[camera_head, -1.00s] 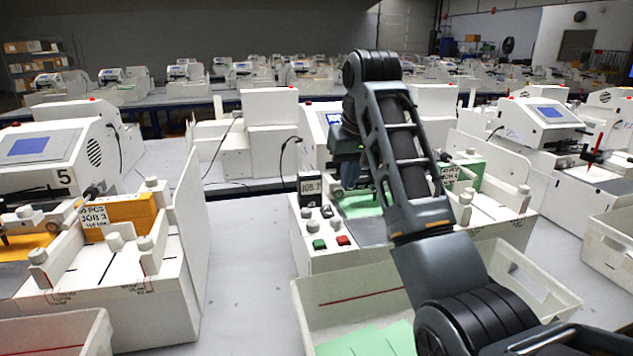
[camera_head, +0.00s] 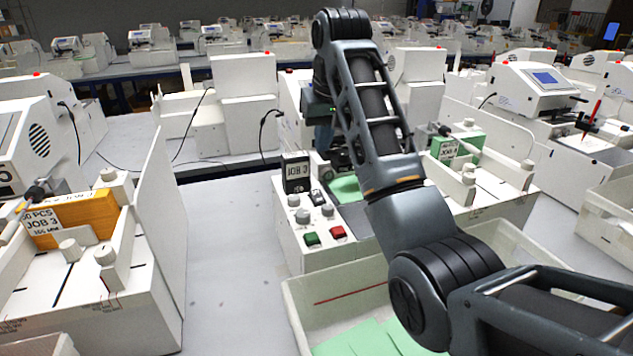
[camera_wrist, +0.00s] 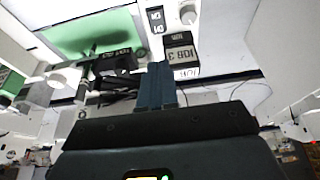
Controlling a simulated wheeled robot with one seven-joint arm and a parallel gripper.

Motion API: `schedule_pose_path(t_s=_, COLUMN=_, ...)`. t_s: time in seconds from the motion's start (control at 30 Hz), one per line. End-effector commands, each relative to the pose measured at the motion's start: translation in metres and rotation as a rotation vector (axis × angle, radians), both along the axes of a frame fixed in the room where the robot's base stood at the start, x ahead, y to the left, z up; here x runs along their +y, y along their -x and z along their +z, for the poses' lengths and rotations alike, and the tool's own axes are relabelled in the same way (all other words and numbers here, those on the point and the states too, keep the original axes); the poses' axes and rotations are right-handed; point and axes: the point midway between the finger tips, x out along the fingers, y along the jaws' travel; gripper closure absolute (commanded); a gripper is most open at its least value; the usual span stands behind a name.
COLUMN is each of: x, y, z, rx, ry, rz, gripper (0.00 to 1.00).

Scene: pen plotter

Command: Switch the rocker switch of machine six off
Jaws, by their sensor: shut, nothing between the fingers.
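The middle machine, with a white front panel (camera_head: 292,238), stands ahead of me. No number shows on it, so I cannot tell from the picture that it is six. The rocker also shows in the wrist view (camera_wrist: 156,20), with lettering on both halves; which half is pressed is unclear.
Grey knobs (camera_head: 302,216), a green button (camera_head: 312,240) and a red button (camera_head: 337,233) are close to the rocker. A white bin (camera_head: 300,308) with green sheets stands in front. Neighbouring machines flank it, one holding an orange stack (camera_head: 85,218).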

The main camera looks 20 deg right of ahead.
Motion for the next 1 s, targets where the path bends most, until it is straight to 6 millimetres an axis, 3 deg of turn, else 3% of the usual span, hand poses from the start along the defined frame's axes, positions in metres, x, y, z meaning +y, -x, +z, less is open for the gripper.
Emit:
schedule_pose_path(t_s=0.6, x=0.0, y=-0.034, z=-0.103, rx=0.003, ry=0.0, rz=0.0, gripper=1.0)
schedule_pose_path(t_s=0.8, x=0.0, y=-0.037, z=-0.121, rx=0.002, ry=0.0, rz=0.0, gripper=1.0)
schedule_pose_path(t_s=1.0, x=0.0, y=-0.037, z=-0.124, rx=0.0, ry=0.0, rz=0.0, gripper=1.0)
